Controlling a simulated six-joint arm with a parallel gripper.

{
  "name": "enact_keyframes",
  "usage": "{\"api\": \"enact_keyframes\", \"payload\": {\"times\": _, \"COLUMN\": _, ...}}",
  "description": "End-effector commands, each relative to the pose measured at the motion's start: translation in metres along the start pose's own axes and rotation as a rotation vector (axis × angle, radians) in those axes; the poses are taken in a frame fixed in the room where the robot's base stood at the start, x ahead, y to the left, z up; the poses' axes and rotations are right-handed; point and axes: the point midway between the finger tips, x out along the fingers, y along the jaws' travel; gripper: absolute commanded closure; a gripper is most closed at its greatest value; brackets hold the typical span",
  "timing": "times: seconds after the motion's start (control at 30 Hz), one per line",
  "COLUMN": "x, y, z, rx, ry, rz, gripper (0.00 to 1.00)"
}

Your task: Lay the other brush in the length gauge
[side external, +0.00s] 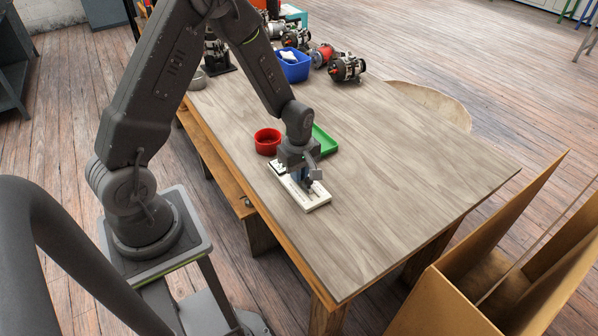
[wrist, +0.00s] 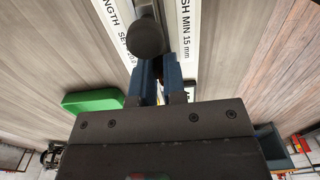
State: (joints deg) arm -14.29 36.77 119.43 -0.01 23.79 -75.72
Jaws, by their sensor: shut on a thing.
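The length gauge (side external: 317,203) is a long white block on the table near its front edge. In the wrist view its printed white faces (wrist: 207,25) read "LENGTH SET" and "SH MIN 15 mm", on both sides of a dark channel. My gripper (side external: 304,182) points down right over the gauge. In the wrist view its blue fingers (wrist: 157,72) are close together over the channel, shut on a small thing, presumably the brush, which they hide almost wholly. A dark rounded piece (wrist: 146,38) sits just beyond the fingertips. I cannot tell whether the held brush touches the gauge.
A red bowl (side external: 267,141) and a green tray (side external: 325,141) stand just behind the gripper. A blue bin (side external: 292,67) and several alternators (side external: 347,67) are at the far end. The table's right half is clear. An open brown box (side external: 440,305) stands off the table, front right.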

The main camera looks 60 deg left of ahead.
Motion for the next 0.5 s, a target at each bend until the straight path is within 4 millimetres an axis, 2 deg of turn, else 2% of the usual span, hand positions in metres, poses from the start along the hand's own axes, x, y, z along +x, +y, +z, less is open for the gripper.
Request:
{"api": "enact_keyframes", "payload": {"times": 0.27, "x": 0.0023, "y": 0.0001, "z": 0.0000, "rx": 0.000, "ry": 0.000, "rz": 0.000, "gripper": 1.00}}
{"api": "enact_keyframes", "payload": {"times": 0.3, "x": 0.0022, "y": 0.0001, "z": 0.0000, "rx": 0.000, "ry": 0.000, "rz": 0.000, "gripper": 0.86}}
{"api": "enact_keyframes", "payload": {"times": 0.5, "x": 0.0021, "y": 0.0001, "z": 0.0000, "rx": 0.000, "ry": 0.000, "rz": 0.000, "gripper": 0.67}}
